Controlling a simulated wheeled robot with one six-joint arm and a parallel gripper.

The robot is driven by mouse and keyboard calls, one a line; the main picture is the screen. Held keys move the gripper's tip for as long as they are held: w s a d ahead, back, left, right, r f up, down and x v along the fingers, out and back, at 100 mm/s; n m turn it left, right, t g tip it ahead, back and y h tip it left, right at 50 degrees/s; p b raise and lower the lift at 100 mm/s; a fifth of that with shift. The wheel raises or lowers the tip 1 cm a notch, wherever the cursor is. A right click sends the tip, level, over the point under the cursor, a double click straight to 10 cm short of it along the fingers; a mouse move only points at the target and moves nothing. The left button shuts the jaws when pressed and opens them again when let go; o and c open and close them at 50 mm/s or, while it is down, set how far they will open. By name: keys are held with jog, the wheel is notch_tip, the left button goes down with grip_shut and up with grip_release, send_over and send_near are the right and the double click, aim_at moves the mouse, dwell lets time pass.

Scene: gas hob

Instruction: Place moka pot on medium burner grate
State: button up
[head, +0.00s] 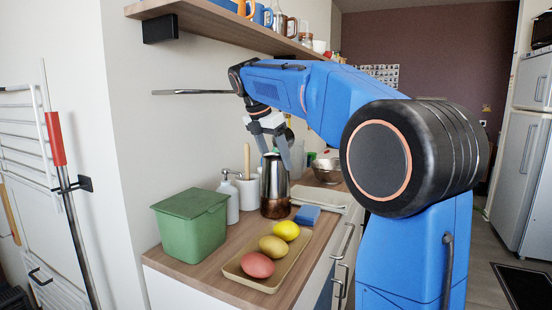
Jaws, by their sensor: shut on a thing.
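The moka pot (274,185), a tall silver pot with a copper-brown lower part, is upright over the wooden counter, behind the food tray. My gripper (273,149) points down at its top, with its fingers on the pot's upper end. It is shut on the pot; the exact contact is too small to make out. I cannot tell whether the pot's base touches the counter. The medium burner grate and the hob are not in view.
A green lidded box (190,226), a white soap bottle (230,198) and a white utensil crock (248,190) stand left of the pot. A tan tray (244,276) holds fruit in front. A blue sponge (307,215) lies at right. A shelf (215,18) hangs above.

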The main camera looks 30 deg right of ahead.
jog(key=o, duration=2)
jog(key=shift+o, duration=0.2)
